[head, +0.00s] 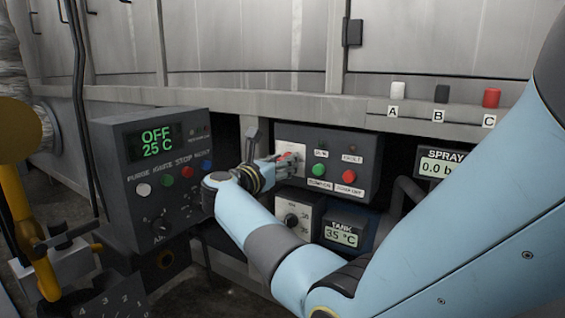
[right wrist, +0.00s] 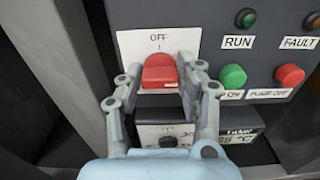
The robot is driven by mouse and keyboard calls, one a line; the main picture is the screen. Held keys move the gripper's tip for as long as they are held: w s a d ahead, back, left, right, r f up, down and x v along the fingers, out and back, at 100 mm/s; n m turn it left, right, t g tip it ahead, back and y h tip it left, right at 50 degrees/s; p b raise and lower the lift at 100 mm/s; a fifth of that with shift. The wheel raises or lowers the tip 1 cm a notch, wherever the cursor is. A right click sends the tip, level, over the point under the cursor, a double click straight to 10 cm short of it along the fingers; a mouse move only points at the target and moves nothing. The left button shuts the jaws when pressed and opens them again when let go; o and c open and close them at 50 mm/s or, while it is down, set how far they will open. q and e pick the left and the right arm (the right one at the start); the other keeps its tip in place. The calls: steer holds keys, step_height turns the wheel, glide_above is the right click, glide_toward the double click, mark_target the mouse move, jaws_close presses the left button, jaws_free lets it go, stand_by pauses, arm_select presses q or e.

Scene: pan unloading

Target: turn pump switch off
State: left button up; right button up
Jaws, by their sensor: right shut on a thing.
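The pump switch is a red block (right wrist: 160,73) on a white plate (right wrist: 132,44) marked OFF, at the upper left of the grey pump panel (head: 327,146). The red block also shows small in the head view (head: 290,155), partly behind my fingers. My right gripper (right wrist: 161,88) reaches the panel from the front, with one finger on each side of the red block, and is shut on it. The switch's exact position is hard to tell. My left gripper is not in view.
Green (right wrist: 232,76) and red (right wrist: 289,75) buttons sit right of the switch. A RUN lamp (right wrist: 245,18) looks dark green. Below are a knob box (head: 292,216) and a tank display (head: 341,235) reading 35 °C. A control box (head: 122,190) showing OFF, 25 C stands left.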

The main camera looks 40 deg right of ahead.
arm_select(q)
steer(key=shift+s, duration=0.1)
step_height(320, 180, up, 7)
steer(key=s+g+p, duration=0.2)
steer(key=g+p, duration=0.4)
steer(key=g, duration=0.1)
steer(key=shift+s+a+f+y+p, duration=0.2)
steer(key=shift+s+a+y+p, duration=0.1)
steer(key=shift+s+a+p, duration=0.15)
arm_select(e)
steer(key=shift+w+a+f+n, duration=0.1)
steer(key=shift+n, duration=4.35)
steer(key=shift+w+f+n, duration=0.1)
steer(key=shift+n, duration=4.35)
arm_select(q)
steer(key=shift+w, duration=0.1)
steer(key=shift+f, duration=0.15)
arm_select(e)
steer(key=o, duration=1.2)
steer(key=shift+c, duration=0.2)
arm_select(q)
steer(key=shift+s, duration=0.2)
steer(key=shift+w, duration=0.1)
arm_select(e)
steer(key=v, duration=1.2)
